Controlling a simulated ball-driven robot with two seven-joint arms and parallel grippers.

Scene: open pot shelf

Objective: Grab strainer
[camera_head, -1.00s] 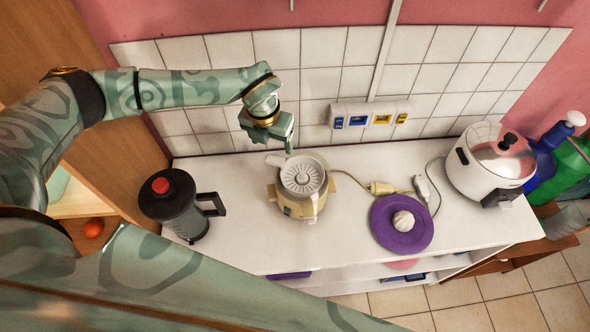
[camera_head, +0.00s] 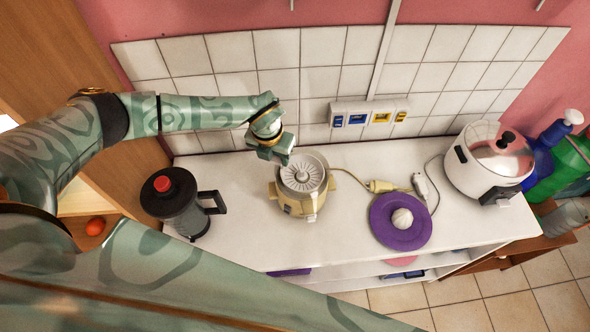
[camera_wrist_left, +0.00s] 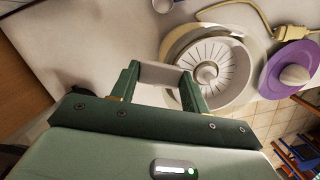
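The strainer (camera_head: 303,172) is a pale round disc with radial slots. It sits on top of the cream juicer base (camera_head: 298,208) on the white shelf top; it also shows in the left wrist view (camera_wrist_left: 207,72). My left gripper (camera_head: 284,158) is low at the strainer's back left edge and hides its handle in the head view. In the left wrist view, the gripper's two fingers (camera_wrist_left: 160,74) stand apart, with the pale handle seen across the gap between them. Whether they touch the handle is unclear. My right gripper is not in view.
A black jug with a red knob (camera_head: 172,203) stands left of the juicer. A purple disc (camera_head: 389,232) with a white knob, a cable plug (camera_head: 381,186) and a white cooker (camera_head: 470,168) are to the right. The tiled wall (camera_head: 225,55) is behind.

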